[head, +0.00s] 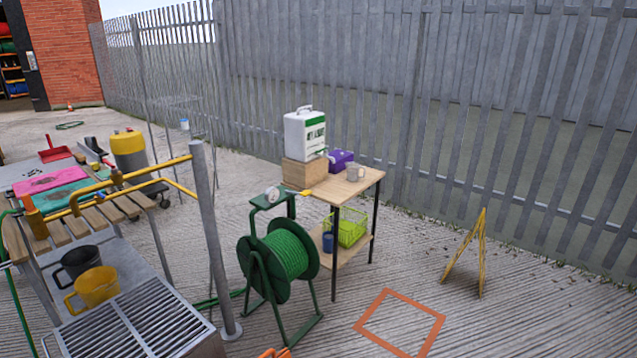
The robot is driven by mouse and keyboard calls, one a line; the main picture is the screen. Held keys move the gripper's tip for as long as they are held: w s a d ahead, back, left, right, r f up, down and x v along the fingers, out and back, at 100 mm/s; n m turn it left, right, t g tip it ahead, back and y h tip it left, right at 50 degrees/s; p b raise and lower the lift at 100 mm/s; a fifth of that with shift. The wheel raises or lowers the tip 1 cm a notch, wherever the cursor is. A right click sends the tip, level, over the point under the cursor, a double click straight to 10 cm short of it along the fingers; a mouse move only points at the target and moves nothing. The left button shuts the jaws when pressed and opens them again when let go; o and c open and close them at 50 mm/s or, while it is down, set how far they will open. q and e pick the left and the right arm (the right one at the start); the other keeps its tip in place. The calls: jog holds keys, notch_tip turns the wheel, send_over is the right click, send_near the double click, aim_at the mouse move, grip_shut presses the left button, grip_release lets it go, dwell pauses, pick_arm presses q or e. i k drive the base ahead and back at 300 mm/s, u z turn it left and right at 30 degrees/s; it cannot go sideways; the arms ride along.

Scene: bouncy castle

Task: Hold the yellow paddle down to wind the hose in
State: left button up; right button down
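A green hose reel (257,268) stands on its frame on the concrete, left of a small wooden table. Green hose (289,254) is wound around its drum. A small yellow paddle (306,192) sticks out to the right at the top of the reel's frame, close to the table's edge. It looks roughly level. A green plate with a round pale part (272,194) sits on top of the frame. Neither of my grippers shows in the head view.
A grey post (207,230) and yellow rail stand left of the reel. An orange square outline (370,309) marks clear floor at front right.

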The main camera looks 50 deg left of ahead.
aim_at(305, 194)
jog(key=i, duration=2.8)
jog(key=u, duration=3.95)
jog(key=i, duration=1)
